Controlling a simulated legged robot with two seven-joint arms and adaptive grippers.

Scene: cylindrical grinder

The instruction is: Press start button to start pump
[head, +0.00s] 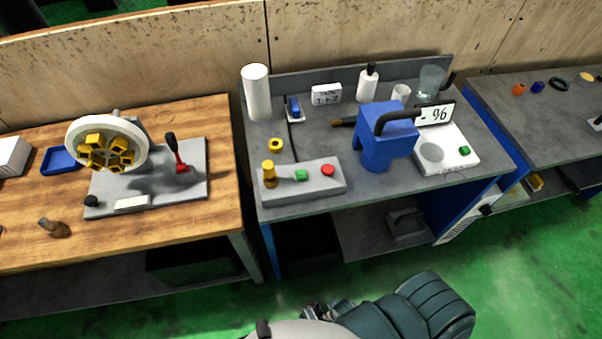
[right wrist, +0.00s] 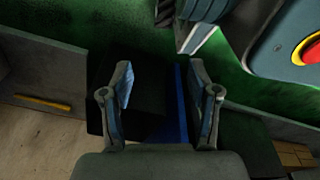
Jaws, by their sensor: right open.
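A green button (head: 302,175) sits on a grey control box (head: 315,187) at the front of the middle bench. A blue pump-like body (head: 386,145) with a black bent pipe stands right of the box. My right gripper (head: 314,312) is low in front of the bench, well below the box and apart from it. In the right wrist view its two fingers (right wrist: 160,98) are spread with nothing between them. My left gripper is not in view.
A white scale (head: 447,158) with another green button (head: 464,150) lies right of the pump. A white cylinder (head: 257,93), bottle (head: 367,83) and glass beaker (head: 431,80) stand behind. The wooden bench (head: 215,120) is left. Green floor in front is open.

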